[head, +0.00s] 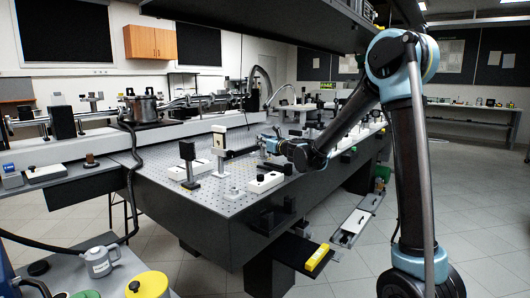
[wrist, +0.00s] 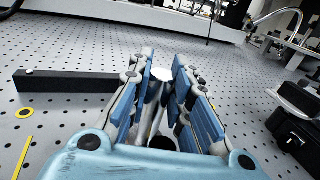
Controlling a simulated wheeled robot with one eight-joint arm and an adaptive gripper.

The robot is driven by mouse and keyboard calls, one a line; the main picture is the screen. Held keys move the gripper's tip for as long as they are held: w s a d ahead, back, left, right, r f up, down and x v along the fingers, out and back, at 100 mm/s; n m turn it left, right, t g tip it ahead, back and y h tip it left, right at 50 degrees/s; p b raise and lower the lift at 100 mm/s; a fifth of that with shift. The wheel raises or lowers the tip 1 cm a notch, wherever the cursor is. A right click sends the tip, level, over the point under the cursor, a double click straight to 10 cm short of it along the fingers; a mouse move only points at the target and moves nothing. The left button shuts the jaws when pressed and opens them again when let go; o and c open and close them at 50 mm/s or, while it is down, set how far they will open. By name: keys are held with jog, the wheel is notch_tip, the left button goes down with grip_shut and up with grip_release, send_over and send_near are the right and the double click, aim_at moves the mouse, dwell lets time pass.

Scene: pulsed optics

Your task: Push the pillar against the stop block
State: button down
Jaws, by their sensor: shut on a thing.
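In the wrist view my gripper (wrist: 163,68) has its blue-padded fingers closed around a pale metal pillar (wrist: 150,97), which is partly hidden between them. A long black bar (wrist: 65,82), which looks like the stop block, lies on the perforated table to the left of the fingers, with its right end close to the left finger. I cannot tell whether the pillar touches it. In the head view my gripper (head: 268,145) is low over the optical table (head: 225,190), at the right end of the dark bar (head: 241,152). The pillar is too small to make out there.
A yellow ring (wrist: 25,113) and yellow strip (wrist: 22,155) mark the table at left. A black mount (wrist: 295,125) stands right of my gripper. In the head view a post with a cream top (head: 219,140), a black-topped post (head: 187,151) and a white box (head: 265,182) stand nearby.

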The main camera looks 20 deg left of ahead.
jog(key=shift+w+a, duration=0.2)
jog(key=shift+a, duration=0.35)
jog(key=shift+w+a, duration=0.25)
jog(key=shift+a, duration=0.35)
dwell(0.4)
jog(key=c, duration=1.4)
grip_release()
jog(key=shift+d, duration=0.1)
jog(key=v, duration=1.2)
jog(key=shift+f, duration=0.1)
